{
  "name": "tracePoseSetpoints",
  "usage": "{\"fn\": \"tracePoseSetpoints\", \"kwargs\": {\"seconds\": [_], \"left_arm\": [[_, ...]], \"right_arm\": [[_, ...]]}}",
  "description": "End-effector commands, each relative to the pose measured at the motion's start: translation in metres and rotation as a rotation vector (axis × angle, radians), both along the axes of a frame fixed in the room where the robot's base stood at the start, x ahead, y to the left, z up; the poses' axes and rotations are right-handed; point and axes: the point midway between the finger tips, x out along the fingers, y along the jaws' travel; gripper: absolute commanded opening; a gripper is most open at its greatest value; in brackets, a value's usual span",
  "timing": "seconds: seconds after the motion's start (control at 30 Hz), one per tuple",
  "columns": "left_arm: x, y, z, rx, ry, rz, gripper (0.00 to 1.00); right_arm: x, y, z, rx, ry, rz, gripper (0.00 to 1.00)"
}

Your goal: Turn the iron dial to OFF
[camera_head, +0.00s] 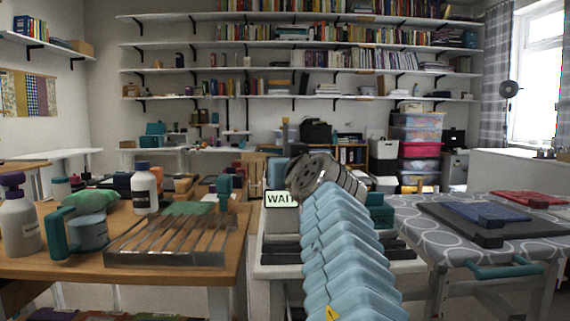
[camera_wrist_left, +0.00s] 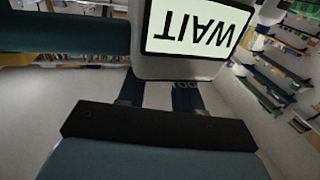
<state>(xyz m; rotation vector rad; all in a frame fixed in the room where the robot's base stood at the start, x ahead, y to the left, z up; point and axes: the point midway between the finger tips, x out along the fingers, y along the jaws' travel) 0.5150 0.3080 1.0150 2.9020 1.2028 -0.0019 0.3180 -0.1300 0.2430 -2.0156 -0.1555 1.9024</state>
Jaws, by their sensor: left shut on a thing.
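The iron's station is a pale box (camera_head: 283,222) with a lit WAIT panel (camera_head: 282,198), just left of my left wrist in the head view. In the left wrist view, the WAIT panel (camera_wrist_left: 197,27) is upside down and very close. My left gripper (camera_wrist_left: 158,126) is right by the box, shut on what seems to be its dial. The dial itself is hidden, so its setting cannot be read. Faint dark lettering under the panel is unreadable. In the head view my left wrist and blue-sleeved arm hide the gripper's tips. My right gripper is in neither view.
Left, a wooden table (camera_head: 60,267) holds bottles, a teal-handled cup (camera_head: 88,232) and a slotted ruler rack (camera_head: 170,245). Right, a grey patterned board (camera_head: 415,215) carries a dark mat with blue cloth (camera_head: 487,212). Teal parts stand close beside my arm (camera_head: 380,212).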

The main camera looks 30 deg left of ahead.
Motion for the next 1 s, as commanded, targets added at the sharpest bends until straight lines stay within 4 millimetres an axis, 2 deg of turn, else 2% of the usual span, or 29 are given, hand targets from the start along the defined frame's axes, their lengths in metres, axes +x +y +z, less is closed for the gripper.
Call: {"fn": "tracePoseSetpoints", "kwargs": {"seconds": [0.6, 0.63, 0.7, 0.77, 0.8, 1.0], "left_arm": [[0.0001, -0.0007, 0.0014, 0.001, -0.001, 0.04, 0.04], [0.0, -0.0007, 0.0015, 0.002, -0.002, 0.04, 0.39], [0.0001, -0.0007, 0.0014, 0.001, -0.001, 0.04, 0.5], [0.0001, -0.0006, 0.0013, 0.001, -0.001, 0.04, 0.59], [0.0001, -0.0006, 0.0012, 0.001, -0.001, 0.04, 0.6], [0.0001, -0.0006, 0.0009, 0.001, -0.001, 0.04, 0.6]], "right_arm": [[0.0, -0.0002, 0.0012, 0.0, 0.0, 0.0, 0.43], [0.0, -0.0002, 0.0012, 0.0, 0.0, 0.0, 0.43], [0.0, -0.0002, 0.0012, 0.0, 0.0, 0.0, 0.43], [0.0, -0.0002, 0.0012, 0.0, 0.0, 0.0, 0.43], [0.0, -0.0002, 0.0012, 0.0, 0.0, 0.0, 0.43], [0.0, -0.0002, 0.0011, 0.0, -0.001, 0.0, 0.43]]}}
